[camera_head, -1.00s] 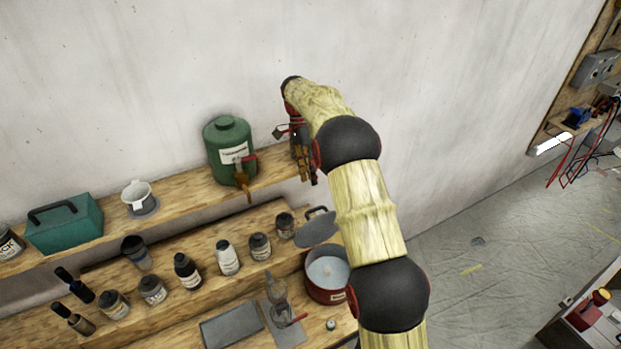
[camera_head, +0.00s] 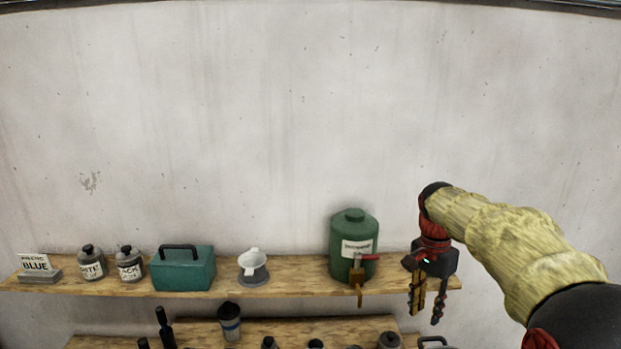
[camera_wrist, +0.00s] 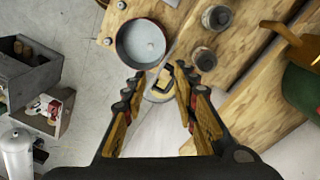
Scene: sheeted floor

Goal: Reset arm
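My gripper (camera_head: 427,308) hangs pointing down at the right end of the upper wooden shelf, to the right of the green canister with a tap (camera_head: 354,245). In the wrist view my gripper (camera_wrist: 158,95) has its two fingers spread apart, with nothing held between them. A round lid with a black handle (camera_wrist: 160,84) shows below, between and beyond the fingers. The red pot with pale contents (camera_wrist: 141,44) lies beyond the fingertips, apart from them.
The upper shelf (camera_head: 205,291) carries a teal box (camera_head: 184,270), a white cup on a grey base (camera_head: 253,266) and small jars. Several bottles stand on the lower step. In the wrist view, a grey crate (camera_wrist: 30,75) stands at left. The wall above is bare.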

